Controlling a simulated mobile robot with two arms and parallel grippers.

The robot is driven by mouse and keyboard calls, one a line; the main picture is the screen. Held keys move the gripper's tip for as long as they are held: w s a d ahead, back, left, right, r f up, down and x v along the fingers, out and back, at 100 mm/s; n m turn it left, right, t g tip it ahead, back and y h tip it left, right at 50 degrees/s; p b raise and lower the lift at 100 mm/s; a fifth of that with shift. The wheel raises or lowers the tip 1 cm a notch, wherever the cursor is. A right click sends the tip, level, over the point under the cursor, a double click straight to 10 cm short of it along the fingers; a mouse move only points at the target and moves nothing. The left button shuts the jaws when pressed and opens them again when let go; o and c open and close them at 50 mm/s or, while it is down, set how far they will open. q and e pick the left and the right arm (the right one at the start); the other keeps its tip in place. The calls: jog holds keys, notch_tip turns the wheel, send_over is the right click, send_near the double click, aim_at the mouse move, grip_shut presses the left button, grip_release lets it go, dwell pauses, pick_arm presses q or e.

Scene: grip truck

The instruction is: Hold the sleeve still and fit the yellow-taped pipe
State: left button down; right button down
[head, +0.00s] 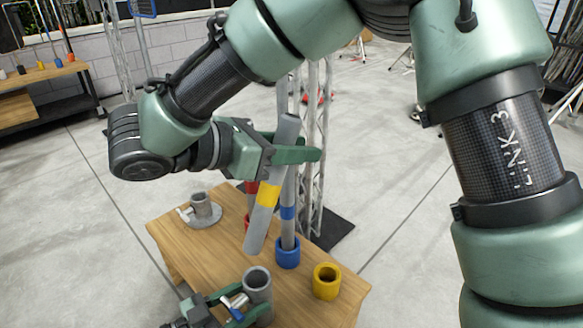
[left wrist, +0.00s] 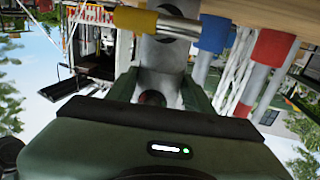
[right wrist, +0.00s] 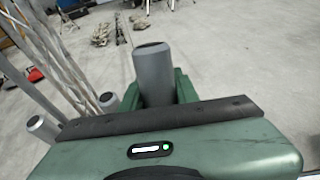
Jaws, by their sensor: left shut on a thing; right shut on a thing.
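The yellow-taped pipe (head: 264,205) is a grey tube with a yellow band, held tilted in the air by my right gripper (head: 295,155). Its lower end is just above the sleeve in the head view; whether it lines up with the opening I cannot tell. The pipe's grey upper end also shows in the right wrist view (right wrist: 152,68). The sleeve (head: 257,282) is a short grey tube with an open top, near the table's front. My left gripper (head: 243,309) is shut on it. The sleeve also shows in the left wrist view (left wrist: 162,65).
On the wooden table (head: 335,308), a blue-taped pipe (head: 289,200) stands in a blue holder (head: 288,254). A yellow holder (head: 326,281) is empty. A grey round base with a short tube (head: 202,208) stands at the back left.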

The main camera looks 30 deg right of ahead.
jog(key=w+a+f+n+t+y, duration=0.4)
jog(key=w+a+f+n+t, duration=0.6)
jog(key=w, duration=0.3)
jog(key=w+a+r+n+t+y, duration=0.2)
jog(key=w+a+r+n+y, duration=0.1)
jog(key=a+n+y, duration=0.3)
jog(key=w+a+r+n+t+y, duration=0.3)
jog(key=a+n+y, duration=0.15)
jog(key=y, duration=0.35)
jog(key=s+r+n+g+y, duration=0.6)
jog(key=r+n+g+y, duration=0.2)
jog(key=r+n+y, duration=0.25)
jog(key=s+d+f+n+g+y, duration=0.1)
jog(key=s+d+f+n+g, duration=0.2)
jog(key=s, duration=0.4)
jog(key=s+d+f+n+g+y, duration=0.2)
jog(key=s+d+f+g, duration=0.3)
jog(key=s+g, duration=0.2)
jog(key=shift+s+f+n, duration=0.35)
jog(key=shift+s+n, duration=0.05)
jog(key=shift+s, duration=0.05)
